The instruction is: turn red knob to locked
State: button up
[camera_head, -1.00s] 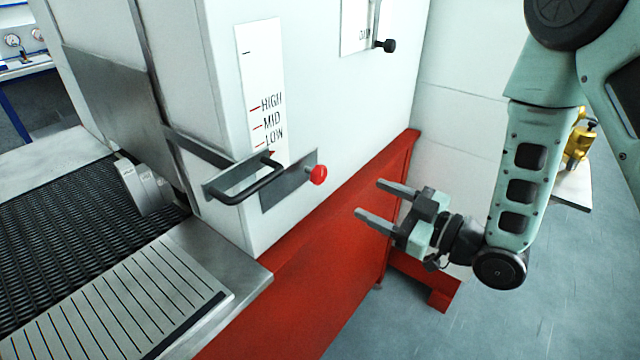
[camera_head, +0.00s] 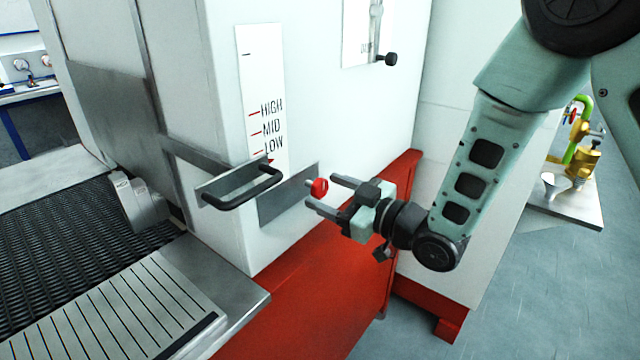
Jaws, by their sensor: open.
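The red knob (camera_head: 320,187) is a small round knob at the right end of a grey metal plate (camera_head: 285,197) on the white machine's side. My gripper (camera_head: 319,191) is open and points left at the knob. One finger is just above and right of the knob, the other just below it. The knob appears between or right at the fingertips. I cannot tell whether the fingers touch it. No locked mark is readable near the knob.
A black handle (camera_head: 243,188) juts out left of the knob, below a HIGH/MID/LOW scale (camera_head: 264,100). A black-knobbed lever (camera_head: 389,59) is above right. A red base (camera_head: 330,290) runs below. A mesh belt (camera_head: 60,215) lies at left.

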jog(key=shift+x, duration=1.4)
jog(key=c, duration=1)
